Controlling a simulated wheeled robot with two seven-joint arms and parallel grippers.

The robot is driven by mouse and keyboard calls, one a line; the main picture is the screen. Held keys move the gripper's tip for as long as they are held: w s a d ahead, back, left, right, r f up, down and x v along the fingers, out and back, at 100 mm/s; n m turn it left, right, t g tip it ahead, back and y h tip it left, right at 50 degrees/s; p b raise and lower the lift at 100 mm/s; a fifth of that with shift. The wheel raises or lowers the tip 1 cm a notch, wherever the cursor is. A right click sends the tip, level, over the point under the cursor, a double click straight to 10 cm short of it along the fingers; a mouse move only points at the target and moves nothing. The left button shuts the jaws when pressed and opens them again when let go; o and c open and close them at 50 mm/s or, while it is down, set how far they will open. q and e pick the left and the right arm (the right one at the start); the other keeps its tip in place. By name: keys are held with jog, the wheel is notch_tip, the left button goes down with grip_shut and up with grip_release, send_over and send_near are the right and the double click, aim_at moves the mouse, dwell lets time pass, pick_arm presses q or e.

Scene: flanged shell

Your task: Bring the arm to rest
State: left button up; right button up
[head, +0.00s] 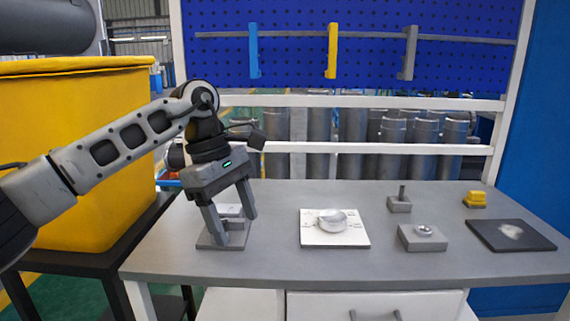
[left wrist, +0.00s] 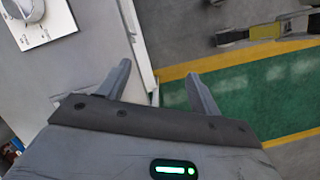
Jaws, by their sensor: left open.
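My left gripper (head: 232,226) is open and points down at the left part of the workbench, in front of a small grey stand (head: 210,240) with a pale piece on it. It also shows in the left wrist view (left wrist: 160,82), where nothing sits between its two spread fingers. A round silver flanged shell (head: 333,221) sits on a white marked plate (head: 352,240) at mid-bench, right of the gripper and apart from it. Part of the shell shows in the left wrist view (left wrist: 25,8). My right gripper is not in view.
On the right of the bench (head: 270,268) are a block with a post (head: 399,204), a block with a ring (head: 422,238), a yellow piece (head: 475,199) and a dark pad (head: 512,236). A yellow bin (head: 90,150) stands at left. The front of the bench is clear.

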pick_arm(q)
jog(key=s+d+f+n+g+h, duration=0.1)
jog(key=s+d+f+n+h, duration=0.1)
jog(key=s+d+n+h, duration=0.55)
jog(key=s+d+f+n+g+h, duration=0.15)
jog(key=s+d+n+h, duration=0.25)
jog(key=d+h, duration=0.55)
jog(key=w+a+f+n+t+y, duration=0.1)
jog(key=a+f+n+t+y, duration=0.45)
jog(key=n+t, duration=0.85)
jog(key=w+a+f+n+t+y, duration=0.2)
jog(key=a+f+n+t+y, duration=0.35)
jog(key=n, duration=1.45)
jog(key=s+a+f+n+g+y, duration=0.2)
jog(key=s+a+f+n+y, duration=0.1)
jog(key=s+a+f+n, duration=0.2)
jog(key=s+a+f+n+g+y, duration=0.2)
jog(key=s+a+f+n, duration=0.4)
jog(key=s+f, duration=0.3)
notch_tip(320, 180, down, 3)
jog(key=shift+s+a+f+n+g+y, duration=0.25)
jog(key=shift+n+g+y, duration=0.15)
jog(key=shift+n+g, duration=0.25)
